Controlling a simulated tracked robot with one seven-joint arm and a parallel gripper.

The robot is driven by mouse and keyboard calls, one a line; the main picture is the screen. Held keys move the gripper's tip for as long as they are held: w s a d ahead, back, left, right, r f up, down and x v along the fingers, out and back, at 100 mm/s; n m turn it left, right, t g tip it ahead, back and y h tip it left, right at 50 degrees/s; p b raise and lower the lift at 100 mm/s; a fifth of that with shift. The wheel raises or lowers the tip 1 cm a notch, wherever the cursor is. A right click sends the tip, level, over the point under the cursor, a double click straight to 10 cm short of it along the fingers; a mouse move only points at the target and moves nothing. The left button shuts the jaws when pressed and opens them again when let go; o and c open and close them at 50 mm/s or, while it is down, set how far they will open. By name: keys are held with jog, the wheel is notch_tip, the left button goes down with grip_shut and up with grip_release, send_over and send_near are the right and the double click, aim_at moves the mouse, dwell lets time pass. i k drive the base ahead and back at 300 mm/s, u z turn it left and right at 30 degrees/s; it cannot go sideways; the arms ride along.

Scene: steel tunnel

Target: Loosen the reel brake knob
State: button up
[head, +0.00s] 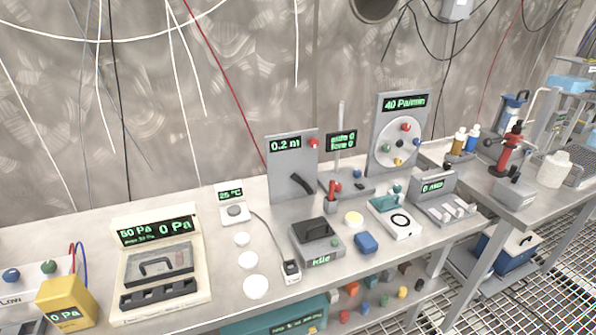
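A grey upright panel (291,166) with a green "0.2 m" readout stands at the back of the steel bench. A red round knob (314,142) sits at its upper right edge, and a black angled handle (301,183) is on its lower front. No part is labelled as a reel or brake, so I cannot tell for certain which knob is the reel brake knob. To the right, a panel reading "40 Pa/min" (404,104) carries a pale disc (398,145) with several coloured knobs. My gripper is not in this view.
The bench holds a "0 Pa" case (155,262), a yellow box (66,303), a black-topped box reading "Idle" (318,240), a blue block (366,243) and white discs (255,287). A red stand (510,149) is at right. Cables hang along the wall.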

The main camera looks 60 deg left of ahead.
aim_at(314, 143)
jog(key=z, duration=0.45)
jog(key=i, duration=0.1)
jog(key=u, duration=2.8)
jog(key=k, duration=0.9)
jog(key=u, duration=0.15)
jog(key=i, duration=0.9)
jog(key=z, duration=0.1)
